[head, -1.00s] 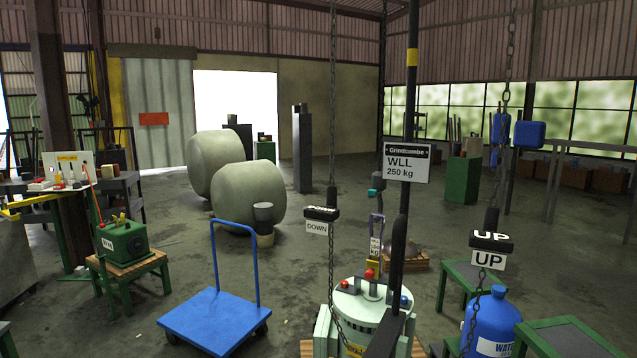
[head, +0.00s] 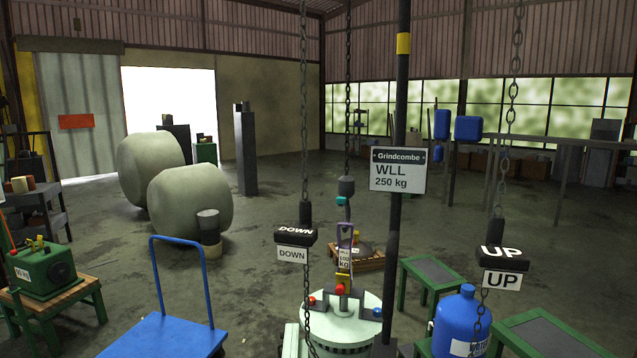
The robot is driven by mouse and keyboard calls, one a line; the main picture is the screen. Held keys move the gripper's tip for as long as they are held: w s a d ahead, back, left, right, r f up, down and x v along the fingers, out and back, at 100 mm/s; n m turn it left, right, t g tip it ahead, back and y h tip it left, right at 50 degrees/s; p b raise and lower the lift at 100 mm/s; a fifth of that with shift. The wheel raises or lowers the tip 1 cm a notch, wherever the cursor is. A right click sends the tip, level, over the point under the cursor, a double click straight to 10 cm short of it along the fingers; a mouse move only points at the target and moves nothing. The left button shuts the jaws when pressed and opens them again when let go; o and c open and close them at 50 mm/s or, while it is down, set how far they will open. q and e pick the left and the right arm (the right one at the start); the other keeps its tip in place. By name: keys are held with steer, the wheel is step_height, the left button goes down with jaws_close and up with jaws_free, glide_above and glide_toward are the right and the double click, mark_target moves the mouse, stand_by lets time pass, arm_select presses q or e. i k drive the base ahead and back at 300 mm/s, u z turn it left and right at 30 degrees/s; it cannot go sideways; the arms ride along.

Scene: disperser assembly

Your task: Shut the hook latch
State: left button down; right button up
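The hoist hook (head: 347,187) hangs on a chain near the middle of the head view, a small dark block with its lower part hard to make out. A small teal piece (head: 342,201), which looks like the latch, sits at its lower left; it is too small to tell whether it is open or shut. A purple link (head: 345,235) stands just below the hook, above a mint-green machine (head: 343,318) with a red knob on top. Whether the hook passes through the link is unclear. Neither of my grippers is in view.
A DOWN pendant (head: 295,236) and an UP pendant (head: 502,258) hang on chains in front. A dark post carries a WLL 250 kg sign (head: 398,170). A blue trolley (head: 165,338), blue water bottle (head: 461,318) and green tables (head: 432,270) flank the machine.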

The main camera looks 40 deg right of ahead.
mark_target(340, 201)
steer(key=i, duration=3)
steer(key=z, duration=3.9)
steer(key=i, duration=0.5)
steer(key=u, duration=0.1)
